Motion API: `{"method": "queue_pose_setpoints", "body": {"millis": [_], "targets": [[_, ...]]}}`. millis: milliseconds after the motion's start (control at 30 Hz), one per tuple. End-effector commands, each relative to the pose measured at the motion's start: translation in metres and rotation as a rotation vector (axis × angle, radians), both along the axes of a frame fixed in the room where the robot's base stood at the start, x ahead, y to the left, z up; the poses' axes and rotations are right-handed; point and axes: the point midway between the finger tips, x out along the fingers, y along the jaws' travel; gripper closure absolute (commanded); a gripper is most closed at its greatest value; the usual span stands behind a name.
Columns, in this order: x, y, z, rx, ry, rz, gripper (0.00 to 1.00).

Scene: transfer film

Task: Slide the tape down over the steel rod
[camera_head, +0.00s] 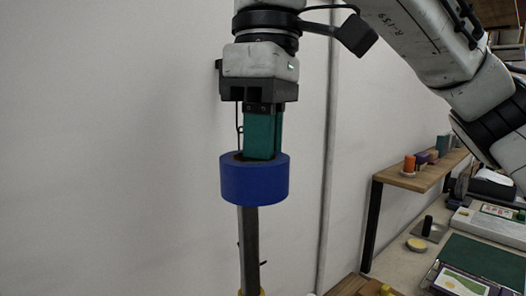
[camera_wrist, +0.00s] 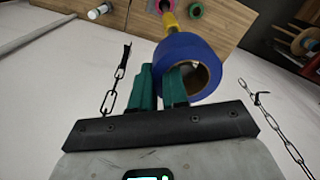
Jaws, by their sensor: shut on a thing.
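The tape is a wide blue roll (camera_head: 255,180) with a brown core, held roughly level in the head view. It also shows in the wrist view (camera_wrist: 190,47), with its hole partly visible. My gripper (camera_head: 260,152) points down with teal fingers shut on the roll's wall. In the wrist view my gripper (camera_wrist: 164,75) has one finger overlapping the hole. The steel rod (camera_head: 250,240) stands upright directly below the roll in the head view, with yellow at its foot. The rod's top is hidden behind or inside the roll; I cannot tell which.
A wooden shelf (camera_head: 412,180) with small objects is on the right wall. A workbench (camera_head: 398,262) with a green mat (camera_head: 482,257) lies below it. In the wrist view a wooden board (camera_wrist: 240,20) holds several rolls and pegs. Black chains (camera_wrist: 118,75) hang beside my gripper.

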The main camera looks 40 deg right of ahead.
Motion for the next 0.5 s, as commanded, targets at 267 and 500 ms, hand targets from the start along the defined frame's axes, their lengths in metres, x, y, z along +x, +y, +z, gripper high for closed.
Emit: {"method": "queue_pose_setpoints", "body": {"millis": [267,500], "targets": [[0.000,0.000,0.012,0.000,0.000,0.000,1.00],[0.000,0.000,0.019,0.000,0.000,0.000,1.00]]}}
